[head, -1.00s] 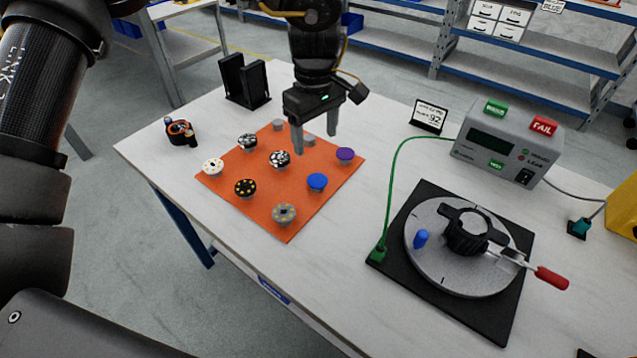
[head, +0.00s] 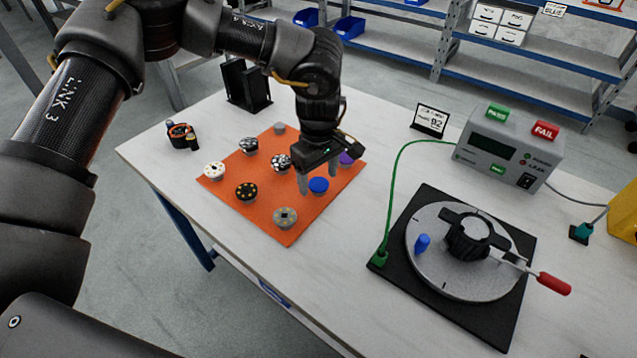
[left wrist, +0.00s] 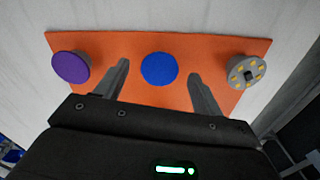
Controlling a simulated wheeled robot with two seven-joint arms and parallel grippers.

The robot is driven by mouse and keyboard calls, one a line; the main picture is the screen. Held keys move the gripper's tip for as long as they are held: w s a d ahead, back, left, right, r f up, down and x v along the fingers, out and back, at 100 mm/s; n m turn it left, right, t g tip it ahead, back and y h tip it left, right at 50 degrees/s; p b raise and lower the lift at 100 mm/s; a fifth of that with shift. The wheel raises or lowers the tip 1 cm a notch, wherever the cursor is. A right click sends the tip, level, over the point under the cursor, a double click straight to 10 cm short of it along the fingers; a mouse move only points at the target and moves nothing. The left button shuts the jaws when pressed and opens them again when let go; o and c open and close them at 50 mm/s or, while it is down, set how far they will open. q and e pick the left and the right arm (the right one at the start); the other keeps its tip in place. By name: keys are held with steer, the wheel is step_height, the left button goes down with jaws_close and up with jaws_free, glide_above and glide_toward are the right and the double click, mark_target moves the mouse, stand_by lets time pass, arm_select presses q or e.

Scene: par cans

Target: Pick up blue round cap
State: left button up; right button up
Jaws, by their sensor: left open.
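The blue round cap (head: 318,185) sits on the orange mat (head: 276,229) near its right edge. It also shows in the left wrist view (left wrist: 159,69), centred ahead of my fingers. I cannot tell the exact height of the fingertips over the mat. My right gripper is not in view.
Beside the blue cap are a purple cap (left wrist: 70,67) and a grey cap with yellow dots (left wrist: 246,71). Several patterned caps, such as the black one (head: 246,192), stand on the mat's left. A round fixture on a black plate (head: 503,325) stands to the right.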

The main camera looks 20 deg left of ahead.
arm_select(q)
steer(key=shift+f, duration=0.3)
stand_by(0.5)
steer(key=c, duration=1.1)
steer(key=shift+o, duration=0.2)
steer(key=shift+r, duration=0.1)
